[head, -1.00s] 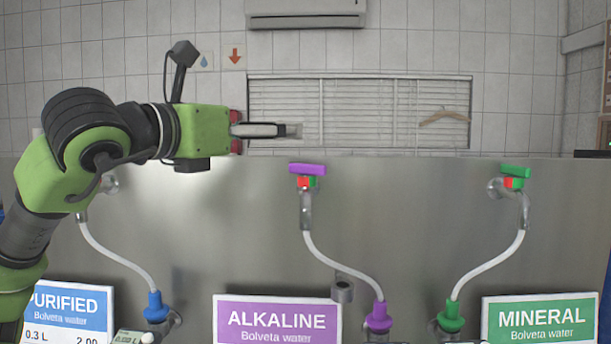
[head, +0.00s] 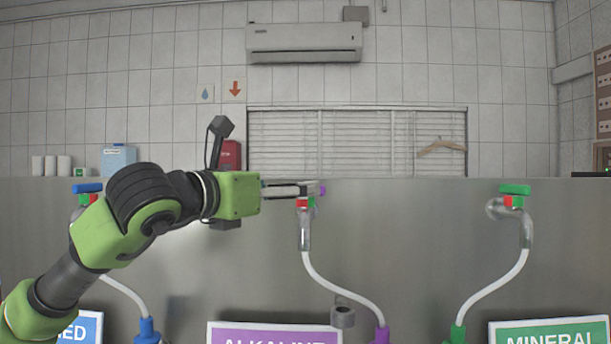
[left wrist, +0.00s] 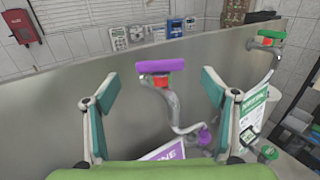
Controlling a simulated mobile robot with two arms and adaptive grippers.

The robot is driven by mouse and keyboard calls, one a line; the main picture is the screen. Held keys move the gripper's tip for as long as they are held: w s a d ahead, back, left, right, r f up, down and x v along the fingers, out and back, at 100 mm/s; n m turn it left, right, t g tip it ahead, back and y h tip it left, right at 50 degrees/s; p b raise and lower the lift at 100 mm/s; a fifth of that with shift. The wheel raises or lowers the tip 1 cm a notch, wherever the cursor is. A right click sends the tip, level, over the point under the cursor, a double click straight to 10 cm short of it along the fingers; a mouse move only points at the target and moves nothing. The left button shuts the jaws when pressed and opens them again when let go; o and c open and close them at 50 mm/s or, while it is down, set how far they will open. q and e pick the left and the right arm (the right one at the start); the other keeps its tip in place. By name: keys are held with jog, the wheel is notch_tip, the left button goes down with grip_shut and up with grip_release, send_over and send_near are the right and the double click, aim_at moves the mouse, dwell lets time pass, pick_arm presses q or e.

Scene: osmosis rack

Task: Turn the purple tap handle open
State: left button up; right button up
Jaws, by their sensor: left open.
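My left gripper (head: 305,189) is open and level with the handle. In the left wrist view the handle appears between the two spread fingers (left wrist: 160,88), a little beyond them; I cannot tell any contact. My right gripper is not in view.
The green tap handle (head: 515,189) is to the right and the blue handle (head: 88,188) to the left, partly behind my arm. The grey metal panel (head: 420,250) stands behind the taps. White hoses (head: 335,290) run below. The purple alkaline sign (head: 272,335) is at the bottom.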

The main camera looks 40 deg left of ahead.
aim_at(300, 200)
pick_arm(q)
jog(key=w+p, duration=0.2)
jog(key=w, duration=0.1)
jog(key=w+a+p, duration=0.1)
jog(key=w+p, duration=0.1)
jog(key=w, duration=0.1)
jog(key=shift+a+r, duration=0.15)
jog(key=shift+r, duration=0.05)
jog(key=shift+w+a+f+p, duration=0.1)
jog(key=shift+w+p, duration=0.3)
jog(key=shift+w, duration=0.35)
jog(key=shift+w+f, duration=0.1)
jog(key=shift+w, duration=0.2)
jog(key=shift+c, duration=0.4)
jog(key=c, duration=1)
